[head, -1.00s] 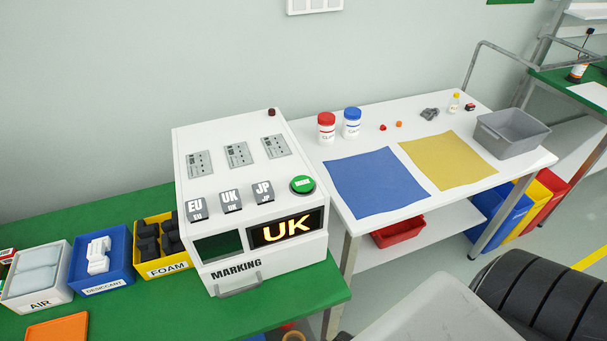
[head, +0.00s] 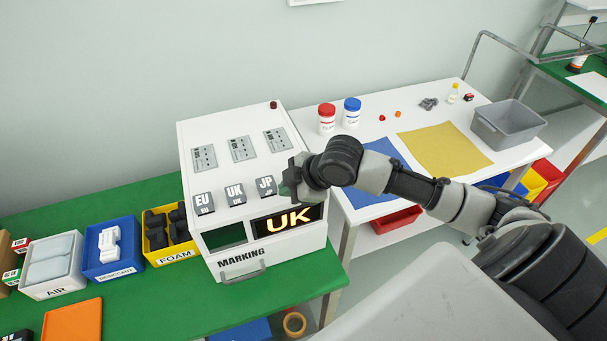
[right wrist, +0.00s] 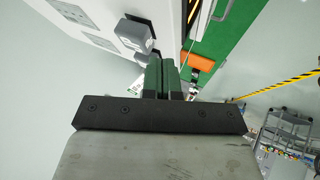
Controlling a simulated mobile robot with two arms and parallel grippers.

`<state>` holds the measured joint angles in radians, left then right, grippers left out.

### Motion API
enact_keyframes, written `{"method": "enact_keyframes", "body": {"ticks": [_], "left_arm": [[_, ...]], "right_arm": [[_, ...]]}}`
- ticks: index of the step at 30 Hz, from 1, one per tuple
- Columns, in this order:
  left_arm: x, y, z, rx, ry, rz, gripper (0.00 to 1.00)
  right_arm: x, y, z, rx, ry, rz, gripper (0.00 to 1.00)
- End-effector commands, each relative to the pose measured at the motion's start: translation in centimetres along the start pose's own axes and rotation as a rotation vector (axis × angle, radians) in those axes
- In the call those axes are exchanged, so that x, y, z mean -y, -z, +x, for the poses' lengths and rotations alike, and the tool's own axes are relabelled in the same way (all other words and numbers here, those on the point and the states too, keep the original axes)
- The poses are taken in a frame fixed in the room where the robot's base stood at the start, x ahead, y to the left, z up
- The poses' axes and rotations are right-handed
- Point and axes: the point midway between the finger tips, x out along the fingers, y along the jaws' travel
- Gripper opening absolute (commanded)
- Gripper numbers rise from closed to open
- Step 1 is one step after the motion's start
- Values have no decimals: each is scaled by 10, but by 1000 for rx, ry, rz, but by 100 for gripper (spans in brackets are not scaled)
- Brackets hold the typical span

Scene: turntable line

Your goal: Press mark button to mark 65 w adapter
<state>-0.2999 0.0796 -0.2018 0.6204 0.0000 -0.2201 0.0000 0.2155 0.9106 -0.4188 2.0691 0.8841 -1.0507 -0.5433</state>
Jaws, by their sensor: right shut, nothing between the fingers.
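The white marking machine (head: 225,140) stands on the green bench, with EU, UK and JP keys (head: 235,193) on its sloped top and a lit display (head: 287,222) reading UK. My right gripper (head: 290,180) is shut and empty at the machine's right side, over the spot of the green mark button, which is hidden behind it. I cannot tell whether it touches the button. In the right wrist view the closed fingers (right wrist: 168,76) are beside a grey key (right wrist: 136,33) on the white panel. I see no adapter. My left gripper is not in view.
On the bench to the left are a yellow foam bin (head: 172,257), a blue desiccant bin (head: 113,270), a white air bin (head: 52,292) and an orange tray (head: 72,322). The white table on the right holds a blue mat (head: 385,160), a yellow mat (head: 445,148) and a grey bin (head: 508,148).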

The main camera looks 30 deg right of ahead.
Motion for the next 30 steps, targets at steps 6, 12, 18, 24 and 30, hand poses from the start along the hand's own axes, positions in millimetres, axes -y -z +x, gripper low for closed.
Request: {"method": "enact_keyframes", "body": {"ticks": [6, 12, 18, 24, 30], "left_arm": [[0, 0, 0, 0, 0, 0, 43], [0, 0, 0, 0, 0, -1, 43], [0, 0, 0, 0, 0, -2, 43], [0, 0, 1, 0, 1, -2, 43], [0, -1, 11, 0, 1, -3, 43]], "right_arm": [[-74, -8, -37, -19, -76, -80, 0], [-98, -10, -53, -30, -108, -96, 0], [-100, -11, -54, -32, -110, -96, 0], [-99, -11, -54, -32, -109, -96, 0], [-96, -16, -47, -32, -109, -96, 0]]}}
